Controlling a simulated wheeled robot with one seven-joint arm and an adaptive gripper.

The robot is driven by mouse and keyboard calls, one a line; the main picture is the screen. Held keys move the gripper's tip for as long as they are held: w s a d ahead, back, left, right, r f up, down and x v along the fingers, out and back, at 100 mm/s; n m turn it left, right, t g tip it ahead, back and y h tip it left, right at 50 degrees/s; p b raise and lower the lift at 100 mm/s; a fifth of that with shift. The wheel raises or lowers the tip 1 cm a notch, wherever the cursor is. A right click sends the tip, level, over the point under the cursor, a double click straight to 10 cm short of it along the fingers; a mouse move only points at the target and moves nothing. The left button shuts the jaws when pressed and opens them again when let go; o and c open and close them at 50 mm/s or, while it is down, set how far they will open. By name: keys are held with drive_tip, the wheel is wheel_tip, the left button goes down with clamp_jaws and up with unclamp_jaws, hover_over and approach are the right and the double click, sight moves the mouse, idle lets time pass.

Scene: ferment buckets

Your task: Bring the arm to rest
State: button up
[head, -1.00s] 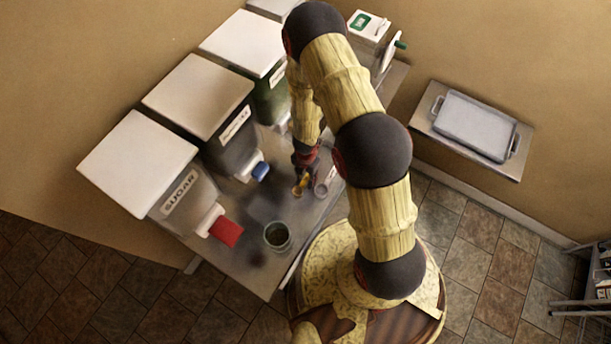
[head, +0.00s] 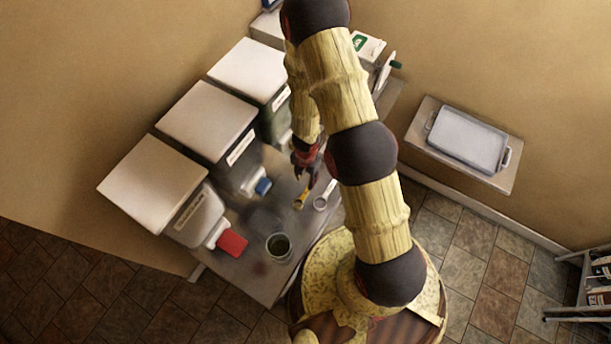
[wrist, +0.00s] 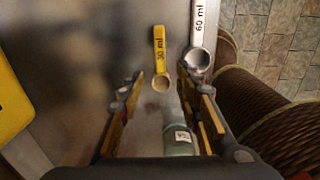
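My gripper (head: 305,178) hangs over the steel table beside the scoops. In the wrist view its fingers (wrist: 161,95) stand apart with nothing held between them. A scoop with a yellow handle marked 30 ml (wrist: 160,55) lies on the table ahead of the fingers; it also shows in the head view (head: 301,201). To its right lies a metal scoop marked 60 ml (wrist: 199,25), seen in the head view too (head: 322,201). My arm crosses the head view and hides part of the table.
White-lidded bins (head: 152,183) line the table's left side; one has a red flap (head: 232,243), another a blue one (head: 263,186). An open glass jar (head: 279,245) stands near the front edge. A tray (head: 468,140) rests on a wall shelf at right.

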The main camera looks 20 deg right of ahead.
drive_tip(key=shift+r, duration=0.25)
idle(0.5)
